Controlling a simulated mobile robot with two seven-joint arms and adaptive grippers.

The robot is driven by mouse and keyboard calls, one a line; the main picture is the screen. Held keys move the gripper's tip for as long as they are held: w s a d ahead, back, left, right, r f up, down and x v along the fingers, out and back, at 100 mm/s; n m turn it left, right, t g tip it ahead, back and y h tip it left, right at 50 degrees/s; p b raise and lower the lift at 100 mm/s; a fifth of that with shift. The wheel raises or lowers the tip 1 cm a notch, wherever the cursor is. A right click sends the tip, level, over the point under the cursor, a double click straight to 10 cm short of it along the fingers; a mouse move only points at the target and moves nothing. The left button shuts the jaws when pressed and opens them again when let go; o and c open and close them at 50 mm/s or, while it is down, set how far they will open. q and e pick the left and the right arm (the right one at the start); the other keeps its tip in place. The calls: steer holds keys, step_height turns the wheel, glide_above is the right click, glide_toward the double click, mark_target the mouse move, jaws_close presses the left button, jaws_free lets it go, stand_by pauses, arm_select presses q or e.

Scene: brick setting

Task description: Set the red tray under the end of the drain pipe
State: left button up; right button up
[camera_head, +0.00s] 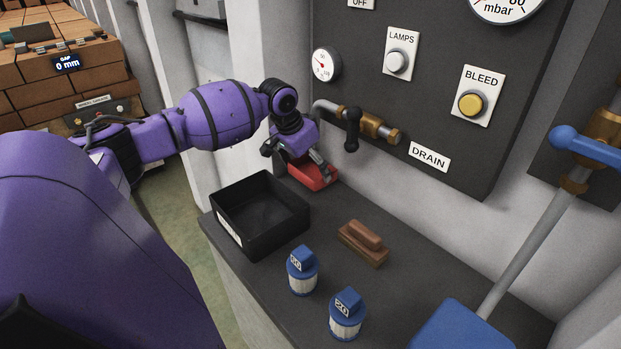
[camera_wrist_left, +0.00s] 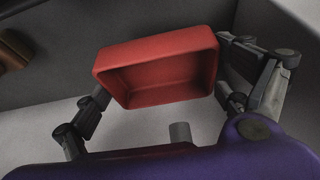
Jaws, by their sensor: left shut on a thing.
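The small red tray (camera_head: 316,176) is at the back of the dark bench, close to the wall. My left gripper (camera_head: 298,160) is shut on it, reaching down from above. In the left wrist view the tray (camera_wrist_left: 158,70) is between the two fingers, open side showing and empty. The grey drain pipe (camera_head: 330,105) comes from a brass valve with a black handle, beside the DRAIN label (camera_head: 429,156). Its bent end is partly hidden behind my wrist. I cannot tell whether the tray touches the bench or is directly under the pipe end. My right gripper is not in view.
A black open bin (camera_head: 225,218) stands at the bench's left edge, near the tray. A brown brush-like block (camera_head: 363,243) and two blue-capped jars (camera_head: 302,270) (camera_head: 346,315) are in front. A control panel (camera_head: 440,60) covers the wall.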

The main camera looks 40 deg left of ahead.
mark_target(308, 174)
arm_select(q)
steer(key=shift+w+a+f, duration=0.35)
steer(key=shift+a+f, duration=0.05)
steer(key=shift+w+a+f, duration=0.1)
steer(key=shift+a+f, duration=0.05)
steer(key=shift+f, duration=1.6)
steer(key=shift+f, duration=0.15)
steer(key=o, duration=1.4)
steer(key=shift+c, duration=0.2)
